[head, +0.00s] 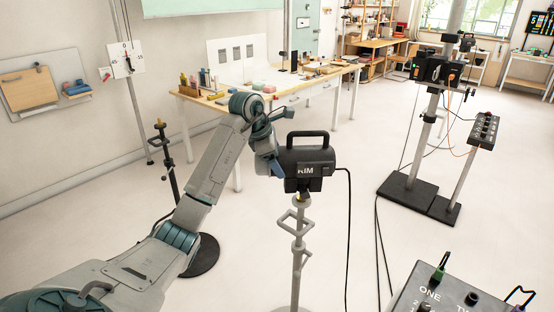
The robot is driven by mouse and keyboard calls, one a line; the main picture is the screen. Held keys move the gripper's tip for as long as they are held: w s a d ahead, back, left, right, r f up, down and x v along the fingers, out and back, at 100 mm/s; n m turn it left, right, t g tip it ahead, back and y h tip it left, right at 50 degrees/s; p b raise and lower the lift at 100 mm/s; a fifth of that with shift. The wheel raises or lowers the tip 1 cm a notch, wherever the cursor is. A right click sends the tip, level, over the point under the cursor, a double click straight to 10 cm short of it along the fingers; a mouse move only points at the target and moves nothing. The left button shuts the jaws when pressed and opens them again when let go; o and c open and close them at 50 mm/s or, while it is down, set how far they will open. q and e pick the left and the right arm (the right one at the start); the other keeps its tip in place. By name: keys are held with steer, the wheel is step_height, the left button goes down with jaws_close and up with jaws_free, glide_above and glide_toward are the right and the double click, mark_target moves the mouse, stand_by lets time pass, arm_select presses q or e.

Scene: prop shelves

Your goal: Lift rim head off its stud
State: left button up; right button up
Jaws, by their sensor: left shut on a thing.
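The rim head (312,171) is a black box lamp marked RIM, with a handle on top and a cable from its right side. It is upright at the top of a grey stand (298,240). The brass-coloured stud (302,198) shows just below its underside; I cannot tell whether the head is seated on it or slightly raised. My left gripper (276,164) is at the head's left side, shut on it, with its fingertips partly hidden. My right gripper is not in view.
A thin black stand with a round base (201,257) is behind my left arm. Another lamp stand with a square black base (406,190) is at the right. A labelled box (440,295) is at the lower right. A wooden workbench (285,88) is behind. Cables cross the floor.

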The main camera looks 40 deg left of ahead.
arm_select(q)
steer(key=shift+r, duration=0.25)
steer(key=shift+r+p, duration=0.75)
steer(key=shift+r, duration=0.45)
steer(key=shift+t+h, duration=0.4)
steer(key=shift+h, duration=0.1)
steer(key=shift+s+r+p, duration=0.15)
steer(key=shift+r+p, duration=0.25)
steer(key=shift+r, duration=1.6)
steer(key=shift+c, duration=0.5)
